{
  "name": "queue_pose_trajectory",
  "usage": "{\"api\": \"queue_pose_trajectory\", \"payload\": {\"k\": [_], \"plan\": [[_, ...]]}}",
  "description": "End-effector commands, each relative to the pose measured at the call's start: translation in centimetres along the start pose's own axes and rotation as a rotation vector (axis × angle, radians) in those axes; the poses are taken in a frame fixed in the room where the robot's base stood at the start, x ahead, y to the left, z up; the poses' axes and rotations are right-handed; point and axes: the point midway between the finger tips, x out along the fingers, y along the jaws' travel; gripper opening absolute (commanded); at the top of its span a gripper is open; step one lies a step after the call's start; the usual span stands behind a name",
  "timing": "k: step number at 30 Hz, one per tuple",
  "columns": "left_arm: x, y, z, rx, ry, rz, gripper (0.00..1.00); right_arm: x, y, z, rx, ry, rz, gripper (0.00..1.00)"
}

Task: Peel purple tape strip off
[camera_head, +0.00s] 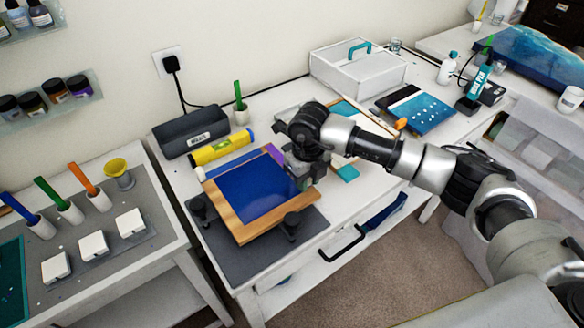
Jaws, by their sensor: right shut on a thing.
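A framed panel (247,193) with a blue surface and wooden edges sits on a dark grey mat on the white table. A short stretch of purple tape strip (275,154) shows at the panel's far right corner, beside my right gripper. My right gripper (299,178) points down at the panel's right edge and is shut on the purple tape strip; its wrist hides most of the grip. My left gripper is not in view.
Black round knobs (292,222) stand on the mat by the panel. A white box (358,73) with a teal handle stands farther back. A side table with white blocks (131,223) is at left.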

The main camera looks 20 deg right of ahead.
Motion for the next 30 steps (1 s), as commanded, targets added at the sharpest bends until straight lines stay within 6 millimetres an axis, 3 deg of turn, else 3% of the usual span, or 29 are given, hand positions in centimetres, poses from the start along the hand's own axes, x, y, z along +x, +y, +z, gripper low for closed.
{"api": "queue_pose_trajectory", "payload": {"k": [30], "plan": [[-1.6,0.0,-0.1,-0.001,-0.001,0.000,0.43,-2.9,-0.1,0.1,0.001,-0.004,-0.001,0.06]]}}
